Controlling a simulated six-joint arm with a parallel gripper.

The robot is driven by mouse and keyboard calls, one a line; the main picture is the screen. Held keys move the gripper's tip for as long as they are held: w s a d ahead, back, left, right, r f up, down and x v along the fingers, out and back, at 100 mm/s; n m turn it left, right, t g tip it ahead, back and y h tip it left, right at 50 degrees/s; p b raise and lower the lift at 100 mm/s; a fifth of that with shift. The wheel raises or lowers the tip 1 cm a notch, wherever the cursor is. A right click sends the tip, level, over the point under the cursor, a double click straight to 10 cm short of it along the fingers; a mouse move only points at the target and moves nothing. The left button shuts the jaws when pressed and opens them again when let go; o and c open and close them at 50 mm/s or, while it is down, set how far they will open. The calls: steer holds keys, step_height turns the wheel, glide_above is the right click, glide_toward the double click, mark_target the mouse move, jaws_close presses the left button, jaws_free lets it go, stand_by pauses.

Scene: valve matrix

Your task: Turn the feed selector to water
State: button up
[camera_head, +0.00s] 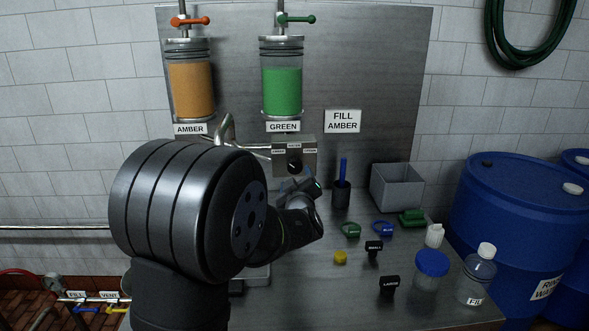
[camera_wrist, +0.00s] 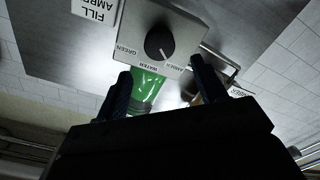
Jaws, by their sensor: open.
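The feed selector is a dark round knob (camera_head: 294,166) on a grey box (camera_head: 307,146) below the green cylinder. The wrist view shows the knob (camera_wrist: 160,42) upside down, with its GREEN, WATER and AMBER labels along one edge of the box. A pale mark on the knob seems to lie toward the AMBER side, but it is small. My gripper (camera_wrist: 162,85) is open, its two fingers apart and short of the knob, with nothing between them. In the head view my gripper (camera_head: 306,192) is just below the box, partly hidden by my arm.
The amber cylinder (camera_head: 191,90) and green cylinder (camera_head: 282,90) hang on the back panel, beside a FILL AMBER sign (camera_head: 343,121). A bent metal pipe (camera_head: 226,128) is left of the box. A pen cup (camera_head: 341,194) and grey bin (camera_head: 397,186) stand right of my gripper.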

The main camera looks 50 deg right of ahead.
mark_target(294, 168)
steer(key=x, duration=0.8)
steer(key=c, duration=1)
